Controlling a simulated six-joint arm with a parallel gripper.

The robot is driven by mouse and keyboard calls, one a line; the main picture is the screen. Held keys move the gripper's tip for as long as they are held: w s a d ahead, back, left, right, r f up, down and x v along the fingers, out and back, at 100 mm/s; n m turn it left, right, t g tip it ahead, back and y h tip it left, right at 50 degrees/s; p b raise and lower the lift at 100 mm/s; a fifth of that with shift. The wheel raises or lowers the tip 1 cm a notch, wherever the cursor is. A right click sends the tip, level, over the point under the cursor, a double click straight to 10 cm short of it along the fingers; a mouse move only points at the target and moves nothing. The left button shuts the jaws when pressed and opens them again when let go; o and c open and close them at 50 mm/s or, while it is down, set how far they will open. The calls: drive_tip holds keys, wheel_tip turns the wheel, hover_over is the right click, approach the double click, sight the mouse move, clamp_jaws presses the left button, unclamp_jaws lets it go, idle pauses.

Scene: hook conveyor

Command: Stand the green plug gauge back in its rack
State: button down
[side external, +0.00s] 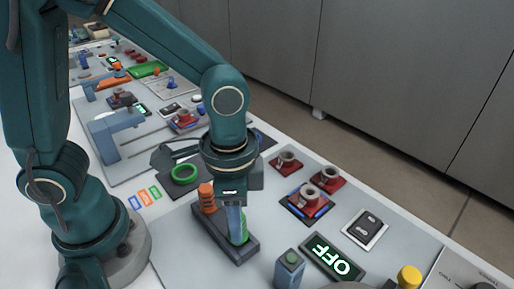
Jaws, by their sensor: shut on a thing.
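The green plug gauge (241,228) is partly hidden behind a finger of my gripper (236,222), which points straight down and is shut on it. The gauge looks upright. It is at the right-hand end of the dark grey rack (222,240); its lower end meets the rack in the picture, but I cannot tell whether it is seated in a hole or just above it. An orange plug gauge (207,198) stands upright in the left end of the rack, close beside my gripper.
A grey post with a green top (290,268) and a lit OFF display (332,258) stand to the right. Red fixtures (323,177), a rocker switch (366,228) and a yellow knob (408,277) lie further right. A green ring (185,173) is behind the rack.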

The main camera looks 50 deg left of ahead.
drive_tip(key=shift+f, duration=0.6)
idle(0.5)
drive_tip(key=shift+c, duration=0.6)
unclamp_jaws()
drive_tip(key=shift+r, duration=0.15)
drive_tip(key=shift+r, duration=3.4)
